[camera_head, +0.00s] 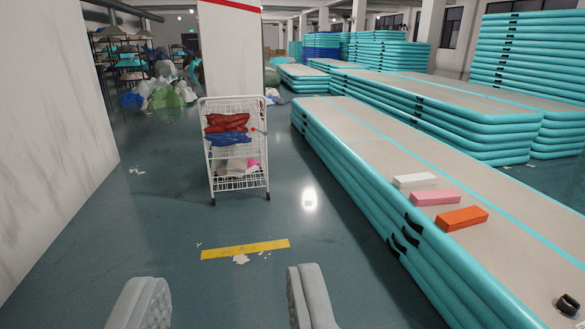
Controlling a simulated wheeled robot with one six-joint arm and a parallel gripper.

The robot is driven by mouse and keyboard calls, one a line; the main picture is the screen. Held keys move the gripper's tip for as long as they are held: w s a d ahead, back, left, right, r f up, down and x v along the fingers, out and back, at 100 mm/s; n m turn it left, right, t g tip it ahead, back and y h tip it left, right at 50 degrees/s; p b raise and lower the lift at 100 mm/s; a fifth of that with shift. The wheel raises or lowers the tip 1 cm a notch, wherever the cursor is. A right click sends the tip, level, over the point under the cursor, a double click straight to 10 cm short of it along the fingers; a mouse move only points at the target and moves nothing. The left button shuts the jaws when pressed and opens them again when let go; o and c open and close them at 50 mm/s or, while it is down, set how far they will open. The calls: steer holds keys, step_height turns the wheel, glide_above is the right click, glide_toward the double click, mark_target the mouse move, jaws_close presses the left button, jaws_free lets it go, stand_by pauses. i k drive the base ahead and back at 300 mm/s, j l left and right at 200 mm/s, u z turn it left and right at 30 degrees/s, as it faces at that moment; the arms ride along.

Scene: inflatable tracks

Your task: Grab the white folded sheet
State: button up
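My gripper (222,298) is open and empty, with its two grey fingers wide apart at the bottom of the view. A white wire cart (210,180) on wheels stands ahead of it, well out of reach of the fingertips. A whitish folded bundle (235,168) lies on a lower shelf of the cart, partly hidden by the wires; it looks like folded cloth or sheet, but its details are too small to tell. A small pink item (253,163) lies at its right. Folded blue items (230,139) and red items (226,122) lie above it.
Stacked teal inflatable tracks (350,125) fill the right side. White (414,181), pink (437,197) and orange (461,218) blocks lie on the nearest stack. A wall (45,130) stands left, a pillar (232,60) behind the cart. Floor with yellow tape (245,249) lies open before the cart.

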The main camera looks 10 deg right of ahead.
mark_target(412, 180)
steer(key=i+z, duration=0.2)
steer(key=i, duration=0.4)
steer(key=i+z, duration=0.25)
steer(key=i, duration=0.3)
steer(key=i+j+z, duration=0.2)
steer(key=i, duration=0.4)
steer(key=i+z, duration=0.2)
steer(key=i, duration=0.7)
steer(key=i+j+z, duration=0.2)
steer(key=i, duration=0.7)
steer(key=i+l+z, duration=0.1)
steer(key=i+z, duration=0.55)
steer(key=i, duration=0.25)
